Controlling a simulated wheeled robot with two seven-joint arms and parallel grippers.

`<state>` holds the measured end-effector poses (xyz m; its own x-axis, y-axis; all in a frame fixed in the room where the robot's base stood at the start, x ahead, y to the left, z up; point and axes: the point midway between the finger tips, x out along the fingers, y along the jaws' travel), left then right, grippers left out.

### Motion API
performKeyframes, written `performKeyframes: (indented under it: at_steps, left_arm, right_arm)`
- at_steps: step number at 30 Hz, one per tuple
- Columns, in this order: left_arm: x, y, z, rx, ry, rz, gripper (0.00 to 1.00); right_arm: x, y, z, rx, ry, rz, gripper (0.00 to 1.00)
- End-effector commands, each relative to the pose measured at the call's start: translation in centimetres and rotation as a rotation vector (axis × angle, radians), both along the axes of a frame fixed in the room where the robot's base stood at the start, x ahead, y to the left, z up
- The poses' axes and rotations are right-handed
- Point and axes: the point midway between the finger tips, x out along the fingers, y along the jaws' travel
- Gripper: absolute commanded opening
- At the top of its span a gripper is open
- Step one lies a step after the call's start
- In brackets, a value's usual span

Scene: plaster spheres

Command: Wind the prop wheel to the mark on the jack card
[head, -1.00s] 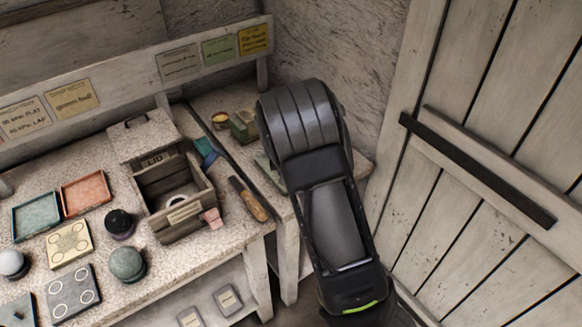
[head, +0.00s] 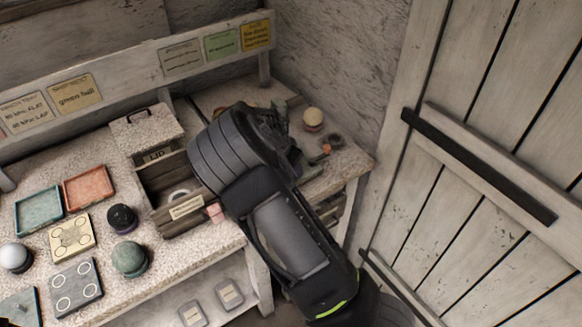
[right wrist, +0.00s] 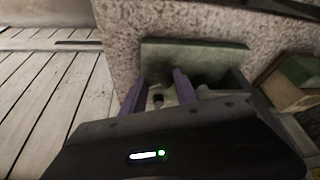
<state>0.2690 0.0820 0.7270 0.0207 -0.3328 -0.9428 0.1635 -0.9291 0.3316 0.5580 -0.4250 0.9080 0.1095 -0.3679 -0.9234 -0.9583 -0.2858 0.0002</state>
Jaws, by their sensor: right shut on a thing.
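My right arm reaches over the right part of the bench in the head view, and its gripper (head: 287,145) is low there, largely hidden by my wrist. In the right wrist view its two purple fingers (right wrist: 168,95) are shut on a small grey part between them, which seems to be the prop wheel; its outline and any mark on it are mostly hidden. A flat green plate (right wrist: 195,54) lies just beyond the fingers. Small cards hang on the rail: white (head: 181,59), green (head: 220,45) and yellow (head: 255,36). I cannot read which is the jack card. My left gripper is not in view.
A cream ball (head: 313,117) and a small orange-tipped item (head: 326,150) stand right of my gripper. An open wooden box (head: 180,218) stands left of my arm. Trays (head: 88,188) and balls (head: 129,258) fill the left bench. A plank door (head: 480,190) is at right.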

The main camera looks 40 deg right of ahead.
Motion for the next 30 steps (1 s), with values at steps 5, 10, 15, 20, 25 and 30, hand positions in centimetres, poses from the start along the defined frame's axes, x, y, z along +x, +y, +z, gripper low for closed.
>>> performKeyframes:
  at_steps: [5,10,15,20,25,30]
  left_arm:
    - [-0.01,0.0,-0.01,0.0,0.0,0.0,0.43]
    - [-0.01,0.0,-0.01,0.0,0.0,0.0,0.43]
    - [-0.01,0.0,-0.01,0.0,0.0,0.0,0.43]
    - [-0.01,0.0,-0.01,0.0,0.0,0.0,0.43]
    - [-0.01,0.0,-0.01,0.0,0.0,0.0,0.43]
    - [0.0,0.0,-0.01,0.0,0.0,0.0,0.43]
  right_arm:
    - [-0.02,0.07,-0.05,0.002,0.001,-0.008,0.0]
    - [-0.03,0.09,-0.06,0.003,0.001,-0.008,0.0]
    - [-0.03,0.09,-0.06,0.003,0.001,-0.007,0.45]
    - [0.03,0.08,-0.03,0.002,-0.001,-0.006,0.58]
    - [0.16,0.08,0.04,0.001,-0.004,-0.004,0.58]
    - [0.27,0.09,0.09,0.0,-0.006,-0.003,0.58]
